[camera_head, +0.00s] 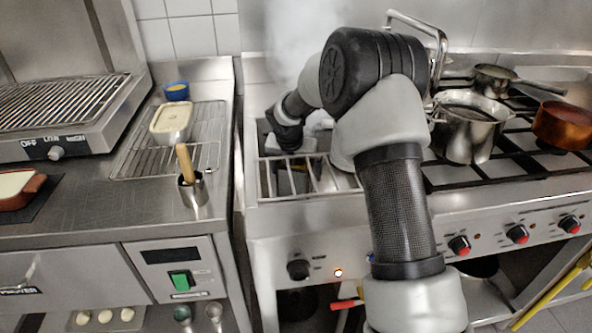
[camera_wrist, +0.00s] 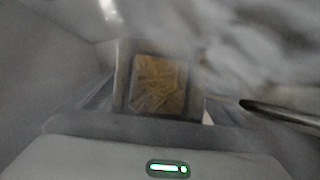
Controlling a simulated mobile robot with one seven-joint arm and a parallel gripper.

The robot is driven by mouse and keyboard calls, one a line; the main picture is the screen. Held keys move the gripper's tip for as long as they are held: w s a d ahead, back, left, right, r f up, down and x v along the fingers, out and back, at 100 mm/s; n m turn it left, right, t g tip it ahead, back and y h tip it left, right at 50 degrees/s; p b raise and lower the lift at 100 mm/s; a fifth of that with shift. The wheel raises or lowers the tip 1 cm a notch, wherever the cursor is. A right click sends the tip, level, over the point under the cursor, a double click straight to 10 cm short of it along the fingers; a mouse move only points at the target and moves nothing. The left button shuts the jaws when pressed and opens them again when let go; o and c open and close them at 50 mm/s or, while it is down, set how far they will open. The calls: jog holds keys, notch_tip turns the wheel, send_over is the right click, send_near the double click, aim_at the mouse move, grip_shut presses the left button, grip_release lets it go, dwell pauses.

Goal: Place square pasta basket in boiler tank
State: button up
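The square pasta basket (camera_wrist: 158,85) is in the middle of the wrist view, with yellow pasta sticks inside and a pale rim. My gripper (camera_wrist: 160,118) is close above it. Its fingertips are blurred, and I cannot tell whether they grip the basket. The boiler tank (camera_head: 268,178) is at the left end of the cooking range in the head view, with metal dividers across its open top. My arm reaches over the tank.
A steel pot (camera_head: 467,135), a pan (camera_head: 492,80) and a copper pot (camera_head: 565,125) stand on the burners at right. On the left counter are a cream container (camera_head: 171,122) on a wire rack and a steel cup (camera_head: 193,190) with a wooden handle. Steam rises behind the tank.

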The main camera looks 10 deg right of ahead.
jog(key=p+v, duration=0.3)
jog(key=v, duration=0.9)
jog(key=shift+r, duration=0.15)
dwell(1.0)
